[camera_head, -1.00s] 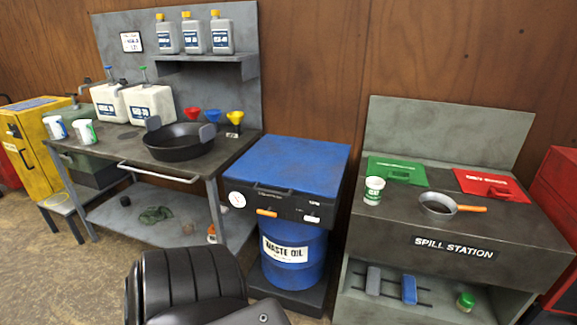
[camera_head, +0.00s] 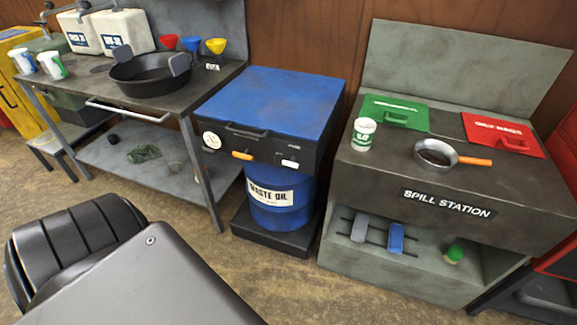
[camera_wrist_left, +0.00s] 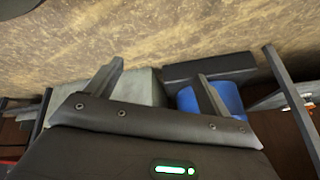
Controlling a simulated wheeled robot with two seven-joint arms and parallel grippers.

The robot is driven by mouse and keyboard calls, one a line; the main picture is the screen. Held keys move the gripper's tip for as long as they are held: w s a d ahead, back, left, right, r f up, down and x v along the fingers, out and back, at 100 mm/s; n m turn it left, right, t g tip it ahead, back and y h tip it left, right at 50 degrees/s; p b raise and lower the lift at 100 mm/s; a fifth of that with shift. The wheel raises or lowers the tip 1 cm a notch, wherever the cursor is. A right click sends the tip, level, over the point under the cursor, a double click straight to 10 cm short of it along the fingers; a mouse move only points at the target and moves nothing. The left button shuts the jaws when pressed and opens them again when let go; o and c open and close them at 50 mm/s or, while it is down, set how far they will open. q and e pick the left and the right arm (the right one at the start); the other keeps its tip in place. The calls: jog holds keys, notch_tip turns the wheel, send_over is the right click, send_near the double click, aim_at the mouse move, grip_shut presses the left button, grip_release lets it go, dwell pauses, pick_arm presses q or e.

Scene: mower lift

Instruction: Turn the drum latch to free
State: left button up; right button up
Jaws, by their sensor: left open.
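The drum latch (camera_head: 243,155) is a short orange handle on the dark front edge of the blue-topped cover (camera_head: 275,105). It lies nearly level, with a round white gauge to its left and a small white tag to its right. The blue waste oil drum (camera_head: 280,200) stands below, on a black base. My left gripper (camera_wrist_left: 160,70) shows in the left wrist view, its two fingers apart with nothing between them. The blue drum is behind its right finger there, and the latch is not visible. My right gripper is in neither view.
The spill station (camera_head: 450,205) stands right of the drum, with a pan and a white-green cup on top. The workbench (camera_head: 90,120) stands left, with a black basin. A dark grey part of my arm fills the lower left. Floor in front of the drum is open.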

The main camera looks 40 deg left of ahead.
pick_arm(q)
jog(key=shift+o, duration=0.2)
jog(key=w+a+r+t+b, duration=0.2)
jog(key=w+a+r+t, duration=0.1)
jog(key=w, duration=0.8)
jog(key=shift+w+a+r+n+t+y, duration=0.2)
jog(key=shift+w+n+t+y, duration=0.1)
jog(key=shift+n+y, duration=0.1)
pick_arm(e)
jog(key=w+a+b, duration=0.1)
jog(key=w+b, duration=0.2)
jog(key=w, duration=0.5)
pick_arm(q)
jog(key=n+t+y+b, duration=0.5)
jog(key=t+y+b, duration=0.1)
jog(key=t, duration=0.6)
send_near(291, 162)
jog(key=shift+h, duration=0.4)
jog(key=x, duration=0.9)
jog(key=shift+w+a, duration=0.35)
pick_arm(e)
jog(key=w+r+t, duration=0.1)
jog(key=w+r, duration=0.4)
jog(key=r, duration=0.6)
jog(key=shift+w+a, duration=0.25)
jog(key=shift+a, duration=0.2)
pick_arm(q)
jog(key=c, duration=0.9)
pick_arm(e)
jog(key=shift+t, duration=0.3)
